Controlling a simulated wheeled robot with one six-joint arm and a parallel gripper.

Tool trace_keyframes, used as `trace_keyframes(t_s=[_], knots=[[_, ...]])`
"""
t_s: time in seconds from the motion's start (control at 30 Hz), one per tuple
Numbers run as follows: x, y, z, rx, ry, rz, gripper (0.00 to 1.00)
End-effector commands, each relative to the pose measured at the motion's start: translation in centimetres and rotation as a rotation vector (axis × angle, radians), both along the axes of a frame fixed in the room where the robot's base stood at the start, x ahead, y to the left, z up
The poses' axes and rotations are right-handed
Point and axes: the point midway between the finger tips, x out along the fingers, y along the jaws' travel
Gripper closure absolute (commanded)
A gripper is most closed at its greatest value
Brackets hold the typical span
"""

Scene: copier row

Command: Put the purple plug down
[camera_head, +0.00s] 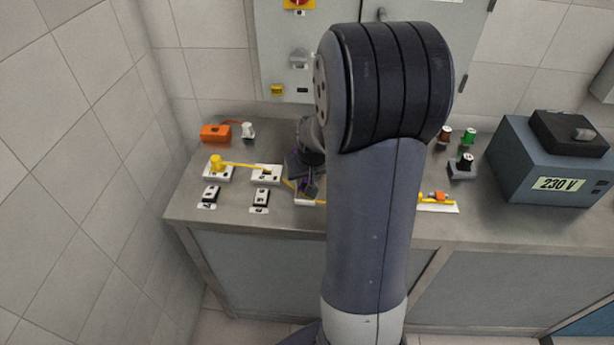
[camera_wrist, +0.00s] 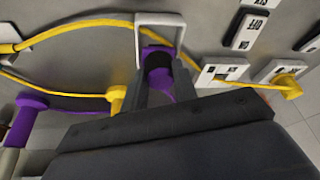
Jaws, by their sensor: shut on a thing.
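The purple plug (camera_wrist: 158,80) is between the two fingers of my gripper (camera_wrist: 160,92), which is shut on it. In the wrist view its front end is close to a white socket frame (camera_wrist: 172,22). I cannot tell whether it touches the frame. In the head view my gripper (camera_head: 306,184) is low over the counter, with a bit of purple (camera_head: 309,190) showing beside a white socket (camera_head: 304,201). My own arm hides much of that spot. Another purple piece (camera_wrist: 24,120) lies at the left of the wrist view.
A yellow plug (camera_head: 215,163) stands in a white socket at left, its yellow cable (camera_head: 240,165) running right past another socket (camera_head: 266,173). Two switches (camera_head: 211,194) lie in front. An orange box (camera_head: 215,133) is behind. A blue 230 V box (camera_head: 550,160) stands at right.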

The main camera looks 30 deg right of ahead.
Motion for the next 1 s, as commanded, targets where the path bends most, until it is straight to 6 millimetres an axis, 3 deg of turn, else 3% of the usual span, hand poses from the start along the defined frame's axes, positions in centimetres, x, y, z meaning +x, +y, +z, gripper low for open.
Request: trace_keyframes(t_s=[0.17,0.2,0.43,0.77,1.0], knots=[[0.0,0.0,-0.5,0.0,0.0,0.0,1.0],[0.0,0.0,-0.3,0.0,0.0,0.0,0.69],[0.0,0.0,-0.3,0.0,0.0,0.0,0.51],[0.0,0.0,0.2,0.0,0.0,0.0,0.51],[-1.0,0.2,3.1,-0.002,-0.005,-0.001,0.51]])
